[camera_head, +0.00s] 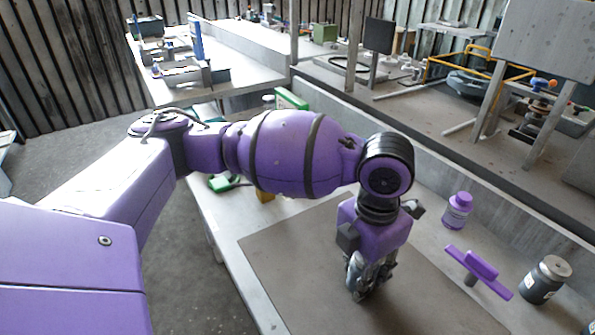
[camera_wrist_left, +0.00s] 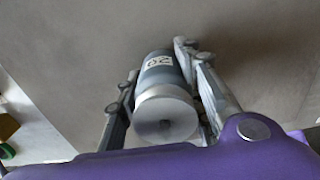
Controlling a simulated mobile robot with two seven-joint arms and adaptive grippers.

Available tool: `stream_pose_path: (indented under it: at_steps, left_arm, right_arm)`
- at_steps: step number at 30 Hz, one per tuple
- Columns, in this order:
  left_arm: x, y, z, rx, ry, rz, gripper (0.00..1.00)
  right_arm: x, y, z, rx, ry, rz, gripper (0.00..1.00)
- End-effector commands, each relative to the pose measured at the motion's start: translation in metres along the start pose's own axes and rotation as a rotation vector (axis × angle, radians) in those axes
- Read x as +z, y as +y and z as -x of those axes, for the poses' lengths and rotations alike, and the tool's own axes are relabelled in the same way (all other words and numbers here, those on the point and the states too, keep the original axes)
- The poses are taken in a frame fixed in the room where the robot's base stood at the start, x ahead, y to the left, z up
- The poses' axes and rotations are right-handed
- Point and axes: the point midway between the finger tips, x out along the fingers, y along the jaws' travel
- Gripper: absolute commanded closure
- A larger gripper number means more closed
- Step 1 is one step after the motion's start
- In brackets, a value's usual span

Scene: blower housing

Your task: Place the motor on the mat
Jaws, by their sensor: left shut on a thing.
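The motor (camera_wrist_left: 165,95) is a dark cylinder with a silver end cap and a white label, seen in the left wrist view. My left gripper (camera_wrist_left: 165,105) is shut on it, with fingers along both sides. In the head view my left gripper (camera_head: 366,285) points down over the mat (camera_head: 300,260), a flat grey-brown sheet on the table. There the motor is mostly hidden by the fingers. I cannot tell whether its lower end touches the mat. My right gripper is not in view.
Right of the mat stand a purple bottle (camera_head: 457,211), a purple T-shaped piece (camera_head: 478,271) and a dark jar with a silver lid (camera_head: 546,279). A low grey wall (camera_head: 480,185) runs behind the table. The mat's left part is clear.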

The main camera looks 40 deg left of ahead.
Motion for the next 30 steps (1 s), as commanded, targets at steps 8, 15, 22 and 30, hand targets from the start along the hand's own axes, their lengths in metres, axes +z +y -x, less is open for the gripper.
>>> stream_pose_path:
  at_steps: [8, 15, 22, 30]
  left_arm:
    - [0.001, 0.0, 0.0, 0.001, -0.004, 0.0, 1.0]
    - [0.001, 0.0, -0.003, 0.001, -0.003, 0.001, 0.47]
    - [0.001, 0.0, -0.003, 0.001, -0.004, 0.001, 0.47]
    - [0.002, 0.0, 0.019, 0.003, -0.008, 0.0, 0.47]
  right_arm:
    - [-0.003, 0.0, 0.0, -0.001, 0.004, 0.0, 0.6]
    - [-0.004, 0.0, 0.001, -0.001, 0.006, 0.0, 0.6]
    - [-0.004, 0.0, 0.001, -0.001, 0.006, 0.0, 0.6]
    - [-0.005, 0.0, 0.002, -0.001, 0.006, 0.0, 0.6]
